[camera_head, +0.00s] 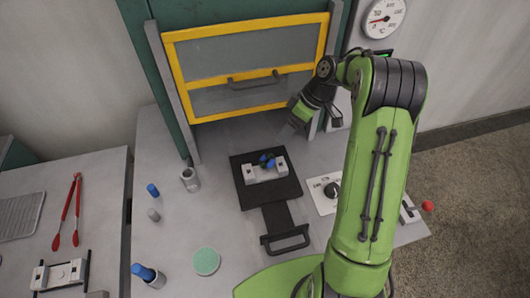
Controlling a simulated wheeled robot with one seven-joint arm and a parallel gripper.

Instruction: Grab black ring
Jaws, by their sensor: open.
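My green and black arm comes in from the lower right and bends down over the bench. My gripper (289,131) is at its end, above and to the right of a white block (264,173) on a black plate (250,196). The fingers are small and pale here, and they appear apart from the block. A small dark piece with blue parts (267,160) sits on the block; I cannot tell whether it includes a black ring. No black ring can be made out clearly elsewhere. My gripper is open, with nothing visible in it.
A yellow-framed glass door (246,55) stands behind. The plate's black handle (286,240) points forward. Left are a metal cup (190,179), blue-topped cylinders (152,190) and a green disc (206,261).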

